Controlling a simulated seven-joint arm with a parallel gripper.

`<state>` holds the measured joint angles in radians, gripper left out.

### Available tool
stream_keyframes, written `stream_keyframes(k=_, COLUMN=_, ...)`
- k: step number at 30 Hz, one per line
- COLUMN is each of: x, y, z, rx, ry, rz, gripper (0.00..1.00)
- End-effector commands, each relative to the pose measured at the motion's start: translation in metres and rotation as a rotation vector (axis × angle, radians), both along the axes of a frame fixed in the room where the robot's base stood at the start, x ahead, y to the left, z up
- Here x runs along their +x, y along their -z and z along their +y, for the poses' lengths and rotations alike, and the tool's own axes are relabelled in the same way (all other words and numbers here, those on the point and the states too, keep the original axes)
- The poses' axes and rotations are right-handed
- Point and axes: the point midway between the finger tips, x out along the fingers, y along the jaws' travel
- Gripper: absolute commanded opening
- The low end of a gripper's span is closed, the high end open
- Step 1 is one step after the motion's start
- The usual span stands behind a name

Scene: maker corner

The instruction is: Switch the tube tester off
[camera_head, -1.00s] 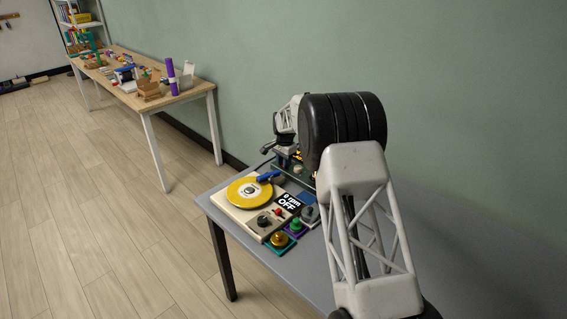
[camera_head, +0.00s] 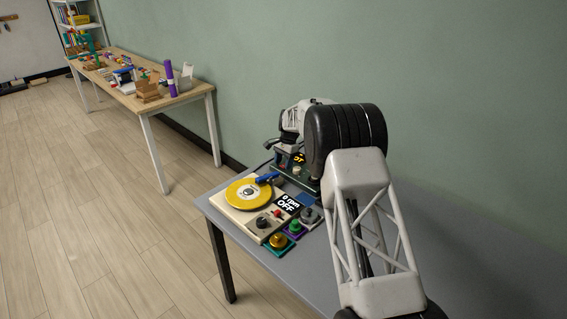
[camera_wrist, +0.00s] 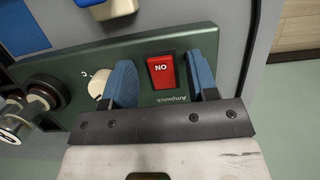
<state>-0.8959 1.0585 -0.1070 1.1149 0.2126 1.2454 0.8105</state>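The tube tester (camera_head: 283,184) is a dark green unit at the back of the grey table in the head view, partly hidden by my arm. In the wrist view its green panel (camera_wrist: 190,42) fills the middle, with the name Ampwick upside down. A red rocker switch (camera_wrist: 161,71) on it bears the word ON, upside down. My gripper (camera_wrist: 163,84) is open, with its blue fingers apart on either side of the switch. Nothing is held. I cannot tell whether a finger touches the panel. A pale knob (camera_wrist: 100,84) is close beside the left finger.
A turntable with a yellow disc (camera_head: 240,198) stands in front of the tester, its display reading 0 rpm OFF. Several coloured knob boxes (camera_head: 279,240) are beside it. A wooden table (camera_head: 118,88) stands farther back.

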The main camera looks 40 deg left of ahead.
Motion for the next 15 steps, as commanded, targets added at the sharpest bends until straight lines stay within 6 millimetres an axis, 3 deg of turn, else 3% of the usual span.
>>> stream_keyframes(k=8, x=0.001, y=-0.003, z=0.0, rx=0.0, ry=0.0, rz=0.0, gripper=0.53)
stream_keyframes(k=15, x=0.006, y=-0.023, z=0.0, rx=0.0, ry=0.0, rz=0.0, gripper=0.53)
